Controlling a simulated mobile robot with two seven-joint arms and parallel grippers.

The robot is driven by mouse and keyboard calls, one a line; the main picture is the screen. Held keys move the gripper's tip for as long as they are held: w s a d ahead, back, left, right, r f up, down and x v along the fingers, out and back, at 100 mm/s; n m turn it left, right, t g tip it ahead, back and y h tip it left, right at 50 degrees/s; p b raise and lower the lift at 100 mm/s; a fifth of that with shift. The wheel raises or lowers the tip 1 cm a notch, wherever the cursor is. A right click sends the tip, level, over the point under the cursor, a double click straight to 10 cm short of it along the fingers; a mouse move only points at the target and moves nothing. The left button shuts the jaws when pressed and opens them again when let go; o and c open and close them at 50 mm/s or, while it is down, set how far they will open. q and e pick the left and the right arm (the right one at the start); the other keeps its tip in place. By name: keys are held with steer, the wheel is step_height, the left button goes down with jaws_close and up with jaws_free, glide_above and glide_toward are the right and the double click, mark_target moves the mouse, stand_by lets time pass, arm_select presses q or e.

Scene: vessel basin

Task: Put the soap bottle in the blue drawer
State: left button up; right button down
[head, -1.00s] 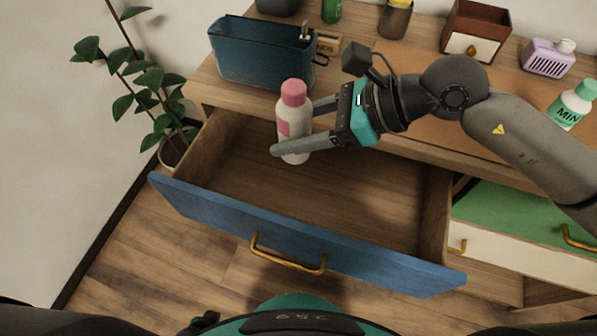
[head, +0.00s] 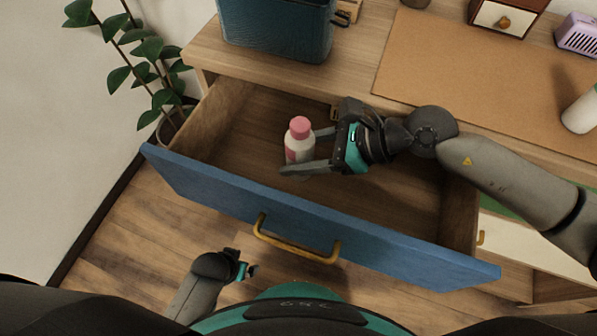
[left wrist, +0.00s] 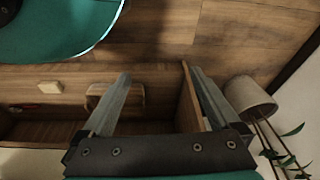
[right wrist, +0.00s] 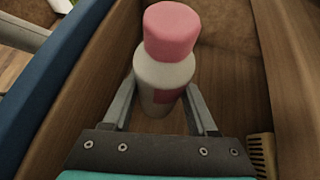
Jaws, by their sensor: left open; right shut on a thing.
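The soap bottle (head: 299,143) is white with a pink cap and a pink label. It is upright inside the open blue drawer (head: 205,197), toward its left part. My right gripper (head: 306,157) is shut on the bottle, with one finger on each side; the right wrist view shows the bottle (right wrist: 166,70) between the fingers. I cannot tell whether the bottle's base touches the drawer floor. My left gripper (head: 250,271) is low in front of the drawer; in the left wrist view its fingers (left wrist: 160,100) are open, apart and away from the bottle.
The drawer has a brass handle (head: 296,240) and wooden side walls. Above it, the desk holds a dark blue bin (head: 275,32), a brown mat (head: 470,80), a purple box (head: 578,35) and a white bottle (head: 581,110). A potted plant (head: 150,75) stands at the left.

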steer(key=shift+w+d+f, duration=0.1)
steer(key=shift+w+f, duration=0.05)
steer(key=shift+f, duration=1)
step_height(320, 180, down, 3)
steer(key=shift+r+b, duration=0.15)
steer(key=shift+b, duration=0.75)
arm_select(q)
steer(key=shift+w+d+r, duration=0.1)
steer(key=shift+w+r, duration=0.15)
steer(key=shift+r, duration=0.6)
steer(key=shift+w+d+r, duration=0.1)
steer(key=shift+w+r, duration=0.15)
steer(key=shift+r, duration=0.6)
steer(key=shift+w+r, duration=0.25)
steer(key=shift+r, duration=0.6)
arm_select(e)
steer(key=shift+f, duration=0.35)
steer(key=shift+f, duration=0.1)
steer(key=shift+f, duration=0.1)
steer(key=shift+c, duration=1)
jaws_free()
arm_select(q)
steer(key=shift+w+r, duration=0.15)
steer(key=shift+r, duration=0.1)
